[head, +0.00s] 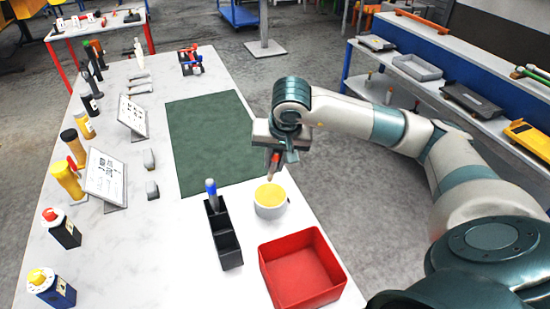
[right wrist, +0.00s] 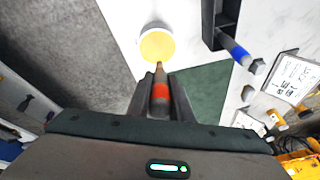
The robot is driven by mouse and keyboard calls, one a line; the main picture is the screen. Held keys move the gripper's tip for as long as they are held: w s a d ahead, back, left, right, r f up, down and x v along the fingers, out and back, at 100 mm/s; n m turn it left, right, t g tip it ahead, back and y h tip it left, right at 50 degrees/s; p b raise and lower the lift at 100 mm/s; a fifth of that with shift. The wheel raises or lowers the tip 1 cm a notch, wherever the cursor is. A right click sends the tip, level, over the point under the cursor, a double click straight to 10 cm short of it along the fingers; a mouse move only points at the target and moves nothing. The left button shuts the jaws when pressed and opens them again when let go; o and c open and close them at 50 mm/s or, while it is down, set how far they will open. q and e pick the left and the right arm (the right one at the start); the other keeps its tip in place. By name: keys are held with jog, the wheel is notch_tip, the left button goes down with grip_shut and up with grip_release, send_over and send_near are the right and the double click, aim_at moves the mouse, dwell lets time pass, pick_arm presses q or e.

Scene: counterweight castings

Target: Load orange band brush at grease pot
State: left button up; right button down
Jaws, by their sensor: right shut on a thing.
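The orange band brush (head: 274,160) is held in my right gripper (head: 274,152), tip pointing down. In the right wrist view the brush (right wrist: 160,92) sits between the two fingers (right wrist: 160,100), its orange-red band showing. The grease pot (head: 270,209) is a round pale grey pot filled with yellow grease, standing on the white table. It also shows in the right wrist view (right wrist: 157,46). The brush tip appears at the pot's far rim in the head view; I cannot tell whether it touches the grease. My left gripper is not in view.
A black divided holder (head: 227,245) with a blue-banded brush (head: 211,193) stands left of the pot. A red open bin (head: 317,262) is at the front right. A green mat (head: 190,135) lies behind, clear. Bottles and cards line the table's left side.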

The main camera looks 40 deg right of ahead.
jog(key=shift+f+b, duration=0.55)
jog(key=shift+f, duration=1.95)
jog(key=shift+f+b, duration=0.6)
jog(key=shift+b, duration=0.1)
jog(key=shift+s+f+b, duration=0.15)
jog(key=shift+b, duration=0.35)
dwell(2.4)
jog(key=shift+r+p, duration=1.15)
jog(key=shift+r, duration=2.5)
